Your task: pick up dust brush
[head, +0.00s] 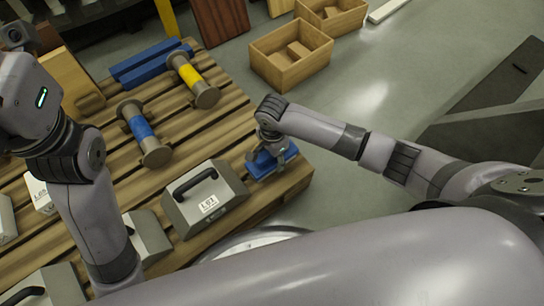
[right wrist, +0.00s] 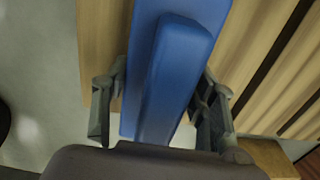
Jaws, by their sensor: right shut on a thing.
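The dust brush, a blue block with a narrower raised blue grip along it, lies at the right corner of the wooden pallet in the head view (head: 285,155). It fills the middle of the right wrist view (right wrist: 175,75). My right gripper (head: 264,145) is over it, with its two fingers (right wrist: 160,105) on either side of the raised grip, shut on it. The gripper hides part of the brush in the head view. Whether the brush is off the slats is hard to tell. My left arm stands at the left, its fingers out of sight.
The slatted pallet (head: 110,187) holds a grey case with a black handle (head: 204,198), a blue-banded spool (head: 144,133), a yellow-banded spool (head: 193,80) and blue bars (head: 150,62). A wooden box (head: 290,72) stands behind. Open floor lies right of the pallet.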

